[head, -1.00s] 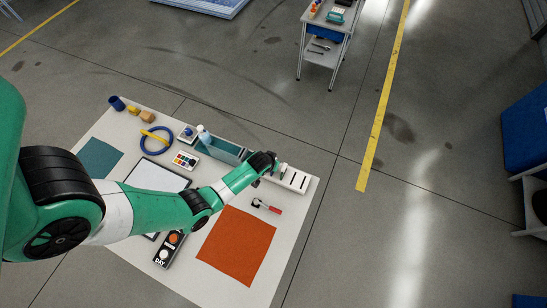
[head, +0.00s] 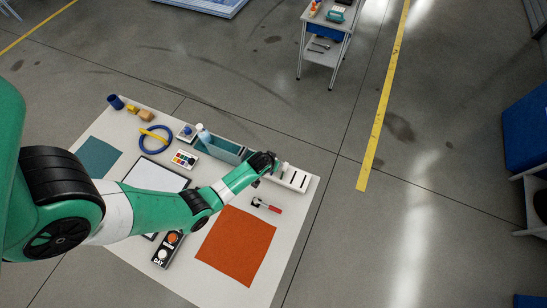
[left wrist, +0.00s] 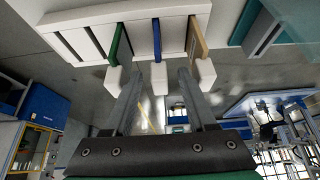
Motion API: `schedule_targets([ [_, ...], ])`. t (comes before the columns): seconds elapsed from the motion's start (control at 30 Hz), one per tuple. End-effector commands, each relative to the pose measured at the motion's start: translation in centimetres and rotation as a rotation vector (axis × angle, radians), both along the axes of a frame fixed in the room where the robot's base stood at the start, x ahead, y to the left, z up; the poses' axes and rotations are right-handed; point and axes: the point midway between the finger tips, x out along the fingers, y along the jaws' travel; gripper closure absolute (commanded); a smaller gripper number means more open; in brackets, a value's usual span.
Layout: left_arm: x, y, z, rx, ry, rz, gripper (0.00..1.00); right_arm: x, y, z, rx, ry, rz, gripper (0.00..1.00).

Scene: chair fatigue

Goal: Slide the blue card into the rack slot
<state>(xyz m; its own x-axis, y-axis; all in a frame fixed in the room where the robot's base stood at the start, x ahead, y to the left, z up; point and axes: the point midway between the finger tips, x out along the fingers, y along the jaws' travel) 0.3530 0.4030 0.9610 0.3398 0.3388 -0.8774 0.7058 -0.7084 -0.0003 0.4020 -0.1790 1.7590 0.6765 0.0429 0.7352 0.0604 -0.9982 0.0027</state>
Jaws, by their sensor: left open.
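The white rack (left wrist: 176,30) spans the top of the left wrist view; it also shows in the head view (head: 291,180). The blue card (left wrist: 156,38) stands in the rack between a green card (left wrist: 121,45) and a tan card (left wrist: 199,42). Each card has a white end block facing me. My left gripper (left wrist: 160,80) is open, with one finger on each side of the blue card's white block (left wrist: 158,78), showing gaps to it. In the head view, my left gripper (head: 265,163) is at the rack's left end and hides that part. My right gripper is not in view.
A teal bin (head: 224,149) stands left of the rack. A red-handled tool (head: 268,206) and an orange mat (head: 236,246) lie in front of it. A blue ring (head: 141,143), a paint set (head: 184,160) and a white board (head: 155,174) lie farther left on the table.

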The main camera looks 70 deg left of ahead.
Motion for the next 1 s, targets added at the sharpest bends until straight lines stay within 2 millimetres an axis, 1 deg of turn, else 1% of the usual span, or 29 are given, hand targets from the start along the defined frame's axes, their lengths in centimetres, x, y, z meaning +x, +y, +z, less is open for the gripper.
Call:
schedule_targets([
  [0.17,-0.8,-0.8,2.6,0.0,-0.001,0.0,0.43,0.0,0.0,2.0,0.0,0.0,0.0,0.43],
  [0.3,-1.8,-1.8,5.7,0.0,0.001,-0.003,0.43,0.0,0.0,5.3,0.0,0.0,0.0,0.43],
  [0.4,-2.5,-2.5,7.6,-0.001,0.0,-0.001,0.43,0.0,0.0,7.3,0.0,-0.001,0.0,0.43],
  [0.53,-3.3,-3.3,9.3,-0.001,0.001,-0.002,0.43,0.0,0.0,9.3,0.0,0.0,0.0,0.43],
  [0.6,-3.6,-3.6,9.9,0.0,0.0,-0.001,0.43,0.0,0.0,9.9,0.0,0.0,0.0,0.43],
  [0.7,-3.9,-3.8,10.2,0.0,0.0,-0.001,0.43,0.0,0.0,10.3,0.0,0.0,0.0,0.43],
  [1.0,-3.9,-3.9,10.1,0.001,-0.001,0.0,0.43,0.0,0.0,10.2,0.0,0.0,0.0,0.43],
])
